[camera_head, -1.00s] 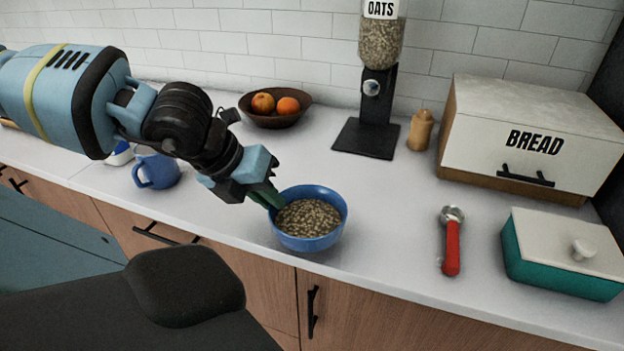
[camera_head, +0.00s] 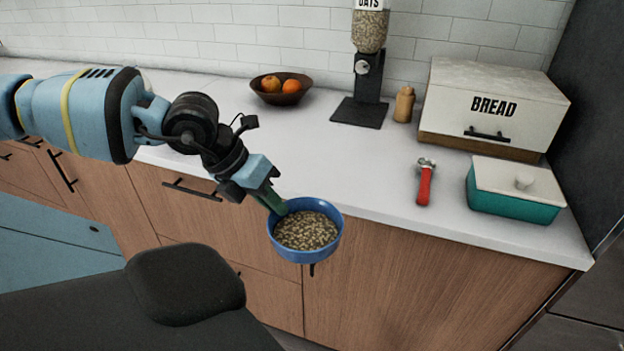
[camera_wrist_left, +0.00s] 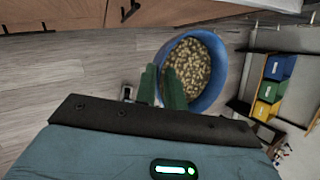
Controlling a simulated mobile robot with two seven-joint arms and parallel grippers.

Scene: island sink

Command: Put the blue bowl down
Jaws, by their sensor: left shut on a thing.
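The blue bowl (camera_head: 305,252), full of oats (camera_head: 306,230), hangs in the air in front of the counter's front edge in the head view. It looks close to level. My left gripper (camera_head: 276,203) is shut on its left rim. In the left wrist view the bowl (camera_wrist_left: 222,62) shows at the green fingertips (camera_wrist_left: 164,84), with wooden floor below it. My right gripper is not in view.
The white counter (camera_head: 350,178) has free room behind the bowl. Drawers (camera_head: 400,270) are below.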

